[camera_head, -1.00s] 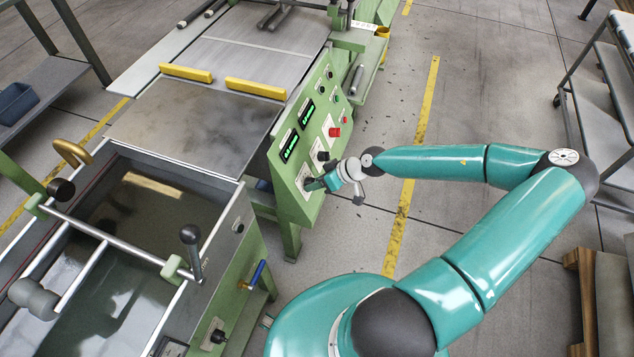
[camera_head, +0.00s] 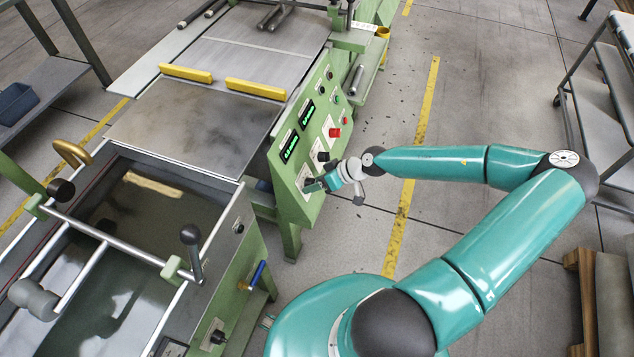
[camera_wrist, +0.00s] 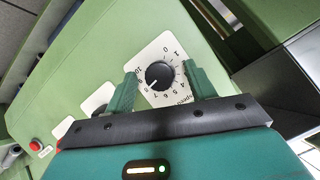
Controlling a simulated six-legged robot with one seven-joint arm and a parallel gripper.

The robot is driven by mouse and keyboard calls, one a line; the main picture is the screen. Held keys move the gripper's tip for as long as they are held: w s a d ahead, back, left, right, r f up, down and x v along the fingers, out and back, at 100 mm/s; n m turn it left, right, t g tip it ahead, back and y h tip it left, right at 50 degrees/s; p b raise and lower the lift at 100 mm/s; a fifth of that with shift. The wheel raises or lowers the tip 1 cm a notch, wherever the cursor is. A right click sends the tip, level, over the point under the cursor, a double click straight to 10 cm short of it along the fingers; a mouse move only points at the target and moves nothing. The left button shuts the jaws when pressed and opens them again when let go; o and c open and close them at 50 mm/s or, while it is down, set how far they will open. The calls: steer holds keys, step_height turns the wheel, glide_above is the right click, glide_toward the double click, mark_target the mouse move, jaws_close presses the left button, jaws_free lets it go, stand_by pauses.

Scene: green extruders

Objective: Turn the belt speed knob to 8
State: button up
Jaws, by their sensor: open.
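The belt speed knob (camera_wrist: 159,75) is a round black dial with a white pointer line. It sits on a white numbered plate (camera_wrist: 163,51) on the green panel. The pointer slants toward the lower left, on the side of the high numbers; the exact number is too small to read surely. My gripper (camera_wrist: 162,84) is open, with one green finger on each side of the knob and gaps showing between. I cannot tell how deep the fingertips reach. In the head view my gripper (camera_head: 313,186) is at the panel's lower end and hides the knob.
The green control panel (camera_head: 291,200) carries two lit displays (camera_head: 290,146), a red button (camera_head: 334,132) and another black knob (camera_head: 323,156) just above my gripper. A tank (camera_head: 150,230) with levers stands at the lower left. The floor right of the panel is open.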

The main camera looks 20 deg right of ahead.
steer(key=v, duration=1.3)
steer(key=shift+s+d+r, duration=0.15)
steer(key=shift+d+r, duration=0.05)
steer(key=shift+r, duration=0.1)
steer(key=shift+d, duration=0.1)
